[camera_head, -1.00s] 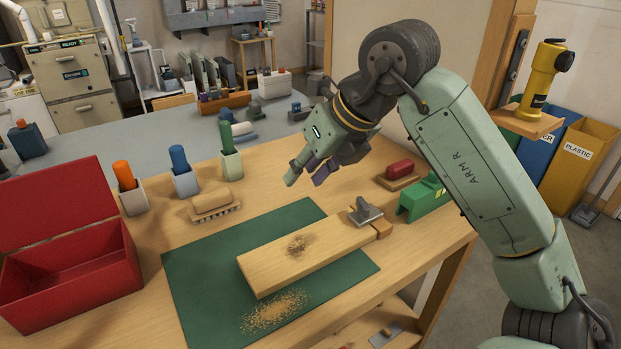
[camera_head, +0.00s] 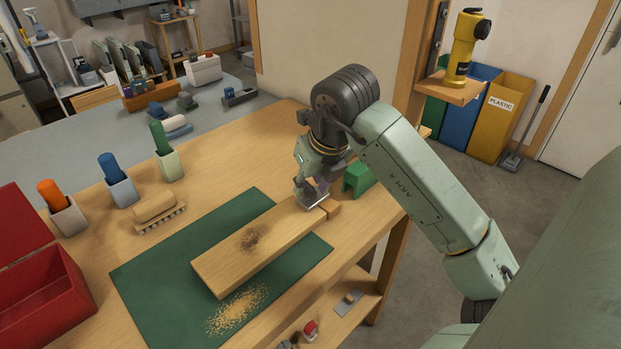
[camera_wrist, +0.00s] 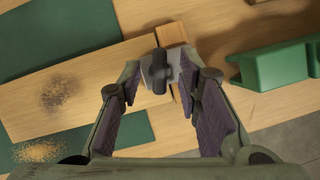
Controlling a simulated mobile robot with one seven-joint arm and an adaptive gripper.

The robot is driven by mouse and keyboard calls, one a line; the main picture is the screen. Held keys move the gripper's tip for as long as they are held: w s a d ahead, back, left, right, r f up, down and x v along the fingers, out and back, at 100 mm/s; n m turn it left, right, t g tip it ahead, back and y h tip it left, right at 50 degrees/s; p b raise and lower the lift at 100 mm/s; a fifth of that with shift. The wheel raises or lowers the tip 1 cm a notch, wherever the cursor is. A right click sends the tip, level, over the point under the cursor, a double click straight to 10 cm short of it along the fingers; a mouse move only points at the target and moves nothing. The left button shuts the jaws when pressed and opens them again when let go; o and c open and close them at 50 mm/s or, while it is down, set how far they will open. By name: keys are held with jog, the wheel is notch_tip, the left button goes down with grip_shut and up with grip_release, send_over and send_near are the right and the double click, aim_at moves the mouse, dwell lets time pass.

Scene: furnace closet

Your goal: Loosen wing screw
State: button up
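The wing screw (camera_wrist: 159,68) is a dark grey knob with a crosswise bar, on a metal clamp piece (camera_wrist: 176,62) at the end of the wooden board (camera_wrist: 85,80). In the wrist view it lies between the fingertips of my gripper (camera_wrist: 160,78), with a gap on each side. My gripper is open and empty. In the head view my gripper (camera_head: 309,185) points down over the clamp at the right end of the board (camera_head: 250,245) and hides most of the screw. Whether the fingertips reach down to the screw's height I cannot tell.
The board lies on a green mat (camera_head: 150,275), with a dark scuffed patch on it and sawdust (camera_head: 236,308) in front. A green block-like tool (camera_head: 357,178) stands close right of my gripper. A brush (camera_head: 156,208) and a red box (camera_head: 45,290) are at left.

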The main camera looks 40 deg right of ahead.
jog(key=shift+w+f, duration=0.15)
jog(key=shift+f, duration=0.15)
jog(key=shift+c, duration=0.4)
grip_shut()
